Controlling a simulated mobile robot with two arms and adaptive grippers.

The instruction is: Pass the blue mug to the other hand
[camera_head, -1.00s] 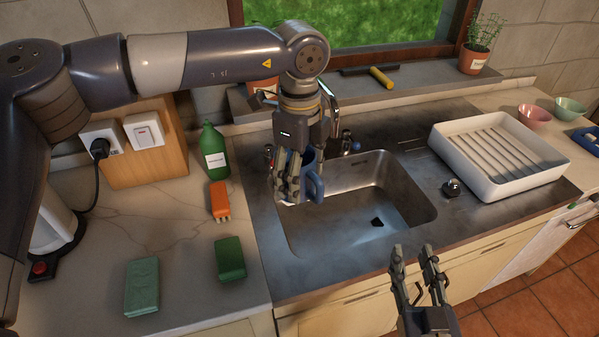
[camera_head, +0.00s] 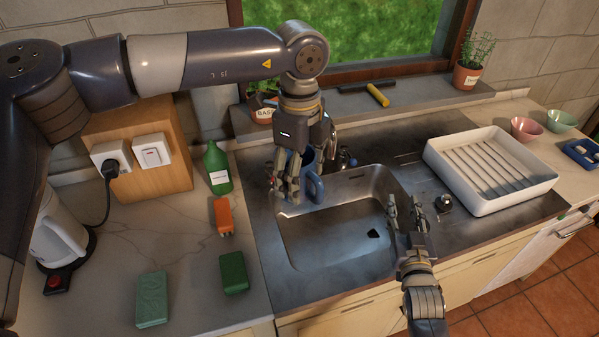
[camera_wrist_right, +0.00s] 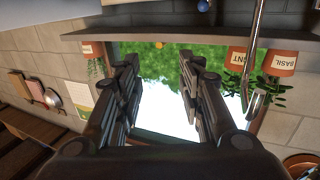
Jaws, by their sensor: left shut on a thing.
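My left gripper (camera_head: 287,188) points down over the left edge of the sink. It is shut on the blue mug (camera_head: 314,187), whose handle shows on the right side; the fingers hide much of its body. My right gripper (camera_head: 404,204) is over the right front part of the sink, to the right of the mug and apart from it. Its two fingers are spread with nothing between them. In the right wrist view the right gripper (camera_wrist_right: 160,75) also shows open and empty, and the mug is not visible there.
The steel sink (camera_head: 330,240) lies below both grippers. A white drying rack (camera_head: 440,158) stands right of it. A tap (camera_head: 343,158) rises behind the sink.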

